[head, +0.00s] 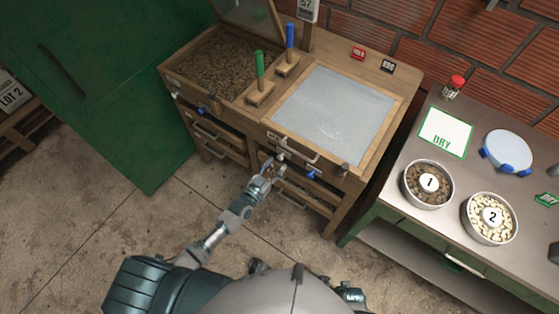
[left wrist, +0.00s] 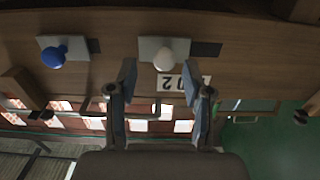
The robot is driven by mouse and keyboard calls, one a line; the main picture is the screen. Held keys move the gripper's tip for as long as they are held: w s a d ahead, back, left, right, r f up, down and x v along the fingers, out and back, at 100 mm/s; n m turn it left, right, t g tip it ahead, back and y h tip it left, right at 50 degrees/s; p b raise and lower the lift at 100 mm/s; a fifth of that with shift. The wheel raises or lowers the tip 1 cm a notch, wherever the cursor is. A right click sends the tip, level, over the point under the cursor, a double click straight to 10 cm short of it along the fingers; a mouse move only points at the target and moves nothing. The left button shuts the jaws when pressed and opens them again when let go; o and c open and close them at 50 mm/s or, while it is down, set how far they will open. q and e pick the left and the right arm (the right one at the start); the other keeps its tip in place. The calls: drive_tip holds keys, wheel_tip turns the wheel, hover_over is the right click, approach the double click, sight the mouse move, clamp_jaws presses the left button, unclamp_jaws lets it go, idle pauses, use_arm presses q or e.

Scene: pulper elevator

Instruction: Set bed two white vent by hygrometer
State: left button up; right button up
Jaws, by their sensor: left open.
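The bed two white vent knob (head: 281,155) is on the front of the right bed of the wooden cabinet. In the left wrist view the white knob (left wrist: 164,57) sits on a pale slide plate beside a dark slot, above an upside-down "02" label (left wrist: 180,84). My left gripper (head: 271,165) is open just in front of it; in the wrist view its fingers (left wrist: 164,75) stand either side of the knob's line, apart from it. A blue knob (head: 312,174) is to the right. The hygrometer (head: 307,9) at the back seems to read 57. My right gripper is not identifiable.
The left bed (head: 215,65) holds brown beans under a raised lid; the right bed has a pale, flat surface (head: 335,115). Blue and green handled tools (head: 289,50) stand between. A bench with bowls (head: 428,184) is at the right. A green cabinet (head: 110,90) is at the left.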

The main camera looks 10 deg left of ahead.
use_arm(q)
drive_tip(key=v, duration=0.9)
drive_tip(key=s+f+g+y, duration=0.1)
drive_tip(key=s+f+g, duration=0.35)
drive_tip(key=f, duration=0.55)
drive_tip(key=s+f+g+y, duration=0.25)
drive_tip(key=s+f, duration=0.25)
drive_tip(key=f, duration=0.5)
drive_tip(key=s+a+f+n+g+y, duration=0.1)
drive_tip(key=s+f+g, duration=0.3)
drive_tip(key=s, duration=0.4)
drive_tip(key=s+a+f+g+y, duration=0.1)
drive_tip(key=s+a+f+g, duration=0.1)
drive_tip(key=s+f+g, duration=0.2)
drive_tip(key=s+f, duration=0.2)
drive_tip(key=s, duration=0.2)
drive_tip(key=shift+s+a+f+n, duration=0.3)
drive_tip(key=shift+a+f+n, duration=0.1)
use_arm(e)
drive_tip(key=shift+s+f, duration=0.3)
